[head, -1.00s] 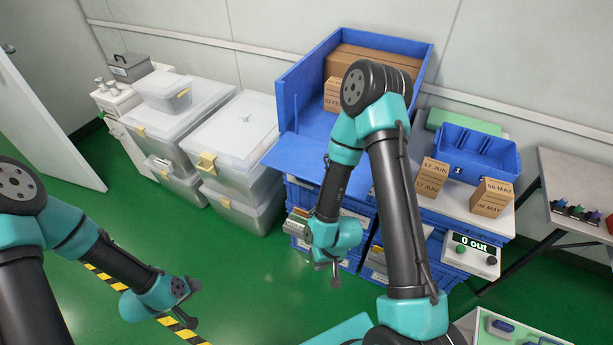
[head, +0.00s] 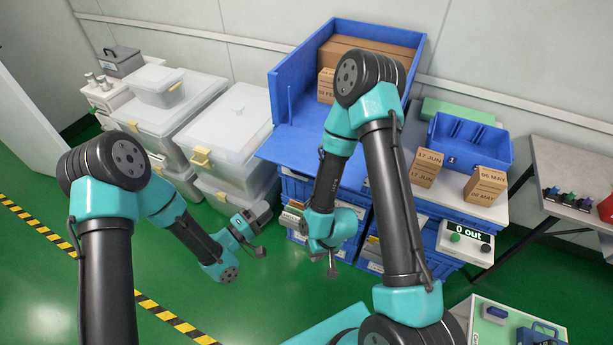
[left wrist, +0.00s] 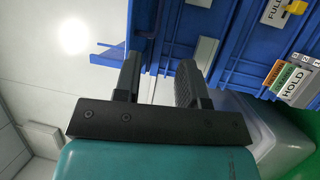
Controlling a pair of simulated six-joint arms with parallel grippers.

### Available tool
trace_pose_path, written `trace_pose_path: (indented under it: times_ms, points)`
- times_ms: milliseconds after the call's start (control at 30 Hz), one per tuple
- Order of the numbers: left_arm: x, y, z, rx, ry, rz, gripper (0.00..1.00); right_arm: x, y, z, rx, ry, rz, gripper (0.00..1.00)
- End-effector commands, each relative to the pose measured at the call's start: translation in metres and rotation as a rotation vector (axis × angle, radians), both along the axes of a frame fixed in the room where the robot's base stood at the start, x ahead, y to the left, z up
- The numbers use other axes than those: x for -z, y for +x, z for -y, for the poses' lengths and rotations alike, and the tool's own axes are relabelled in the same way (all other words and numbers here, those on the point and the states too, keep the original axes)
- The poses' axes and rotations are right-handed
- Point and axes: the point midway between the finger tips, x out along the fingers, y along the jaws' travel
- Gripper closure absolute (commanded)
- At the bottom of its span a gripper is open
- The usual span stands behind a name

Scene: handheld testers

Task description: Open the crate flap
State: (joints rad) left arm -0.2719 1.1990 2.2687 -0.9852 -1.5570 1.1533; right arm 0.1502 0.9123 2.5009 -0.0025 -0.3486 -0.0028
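A large blue crate (head: 287,93) stands at the back centre with its open side facing me. Its flat blue flap (head: 300,150) is down, sticking out in front of the crate. My left gripper (head: 264,232) is left of and below the flap's front edge in the head view. In the left wrist view, its two dark fingers (left wrist: 160,72) are apart with no object clearly held; blue plastic shows just beyond their tips. My right gripper (head: 333,264) hangs low before the blue bins; its fingers are too small to judge. My right arm hides part of the crate and flap.
Cardboard cartons (head: 362,58) sit inside the crate. Clear lidded bins (head: 225,140) stand left of it. Blue bins (head: 300,190) are stacked below. Right are a blue tray (head: 470,143), dated cartons (head: 427,168) and a "0 out" counter box (head: 466,242). Green floor is open in front.

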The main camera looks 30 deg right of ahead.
Motion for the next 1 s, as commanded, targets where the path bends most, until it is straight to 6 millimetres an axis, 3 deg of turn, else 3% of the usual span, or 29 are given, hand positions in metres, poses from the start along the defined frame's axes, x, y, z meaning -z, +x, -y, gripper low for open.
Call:
trace_pose_path:
  times_ms: [367,1000]
  points:
    - [-0.003,0.005,0.019,0.001,0.002,0.003,0.62,0.0,0.0,0.0,0.0,0.0,0.0,1.0]
    - [-0.018,0.035,0.12,0.0,0.002,0.004,0.62,0.0,0.0,0.0,0.0,0.0,0.0,1.0]
